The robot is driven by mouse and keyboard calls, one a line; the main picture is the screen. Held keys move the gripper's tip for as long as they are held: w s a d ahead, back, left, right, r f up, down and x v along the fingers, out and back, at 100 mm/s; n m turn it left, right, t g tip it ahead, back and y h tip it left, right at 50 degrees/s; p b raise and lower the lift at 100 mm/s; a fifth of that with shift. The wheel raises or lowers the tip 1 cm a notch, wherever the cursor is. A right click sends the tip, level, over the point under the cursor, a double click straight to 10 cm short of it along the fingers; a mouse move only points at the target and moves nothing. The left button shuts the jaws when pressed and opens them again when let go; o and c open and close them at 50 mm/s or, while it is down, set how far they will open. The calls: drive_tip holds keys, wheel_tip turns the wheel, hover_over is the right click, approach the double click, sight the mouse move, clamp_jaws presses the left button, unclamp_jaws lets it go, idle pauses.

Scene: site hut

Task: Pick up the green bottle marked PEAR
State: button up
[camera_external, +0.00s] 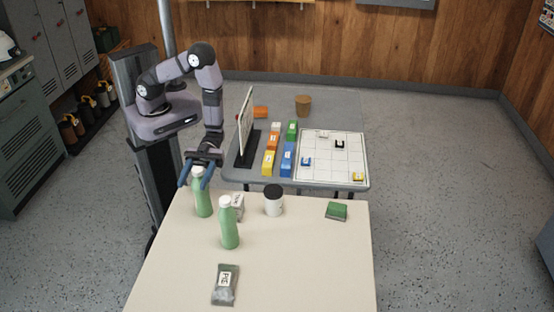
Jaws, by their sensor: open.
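Two green bottles with pale caps stand upright on the cream table (300,275). The farther green bottle (203,201) is near the table's far left corner. The nearer green bottle (229,232) stands a little to its right. No PEAR marking can be read on either bottle from this side. My gripper (196,179) is open, pointing down at the farther bottle. Its blue fingers appear on either side of that bottle's cap. I cannot tell whether they touch it.
A small white box (238,203) is partly hidden behind the nearer bottle. A white jar with a dark lid (273,204), a green packet (336,211) and a grey pouch (225,285) share the table. Behind, a grey table (345,108) holds coloured blocks, a grid board (331,150) and an upright panel (245,122).

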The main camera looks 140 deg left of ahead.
drive_tip(key=shift+c, duration=0.3)
clamp_jaws()
drive_tip(key=shift+r, duration=0.1)
